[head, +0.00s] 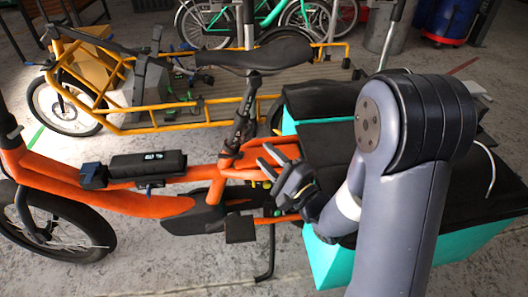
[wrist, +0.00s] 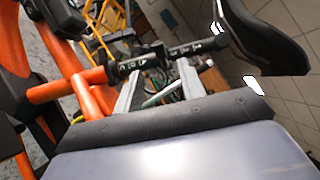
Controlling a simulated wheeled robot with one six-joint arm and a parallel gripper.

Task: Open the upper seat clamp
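The orange cargo bike (head: 150,195) has a black saddle (head: 255,55) on a dark seat post (head: 250,95). Dark clamp parts (head: 240,128) sit on the post above the orange frame; in the wrist view a black collar (wrist: 122,70) sits at the orange tube's end. The upper clamp is hard to tell from the lower one. My gripper (head: 266,158) is right of and below the clamps in the head view. Its two grey fingers are apart in the wrist view (wrist: 160,72), pointing at the post. A thin pale rod (wrist: 162,95) shows between them; I cannot tell whether it is a clamp lever.
A black-covered turquoise cargo box (head: 335,262) stands right of the seat post, beneath my arm. A yellow cargo bike (head: 130,128) stands behind the orange one. Bare concrete floor (head: 150,270) lies in front.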

